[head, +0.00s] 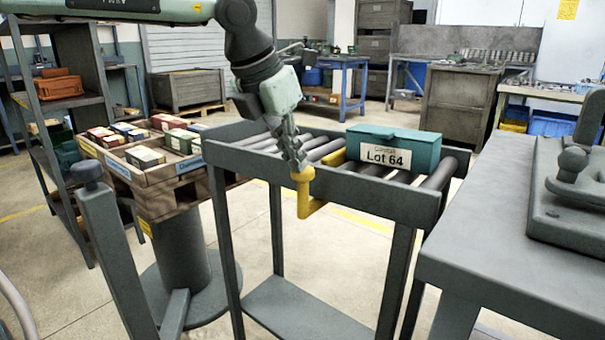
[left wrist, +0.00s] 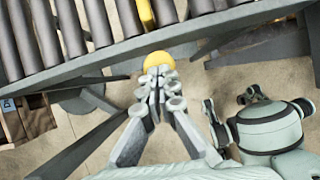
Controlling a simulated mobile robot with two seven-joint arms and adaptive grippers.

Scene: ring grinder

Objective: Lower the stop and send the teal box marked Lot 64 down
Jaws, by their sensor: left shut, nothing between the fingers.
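A teal box marked Lot 64 (head: 393,149) sits on the rollers at the right part of the roller conveyor (head: 380,199). The yellow stop (head: 336,157) stands up a little between the rollers just left of the box. Its yellow handle (head: 306,192) hangs outside the conveyor's front rail. The stop's bar (left wrist: 146,14) and the handle's round end (left wrist: 158,63) also show in the left wrist view. My left gripper (head: 298,163) is shut and empty, its fingertips at the top of the handle. I cannot tell whether they touch it.
A wooden tray of small boxes (head: 152,170) stands on a round pedestal at the conveyor's left end. A grey post (head: 100,225) rises in front of it. A grey bench (head: 500,230) with a machine stands close at the right. The rollers left of the stop are clear.

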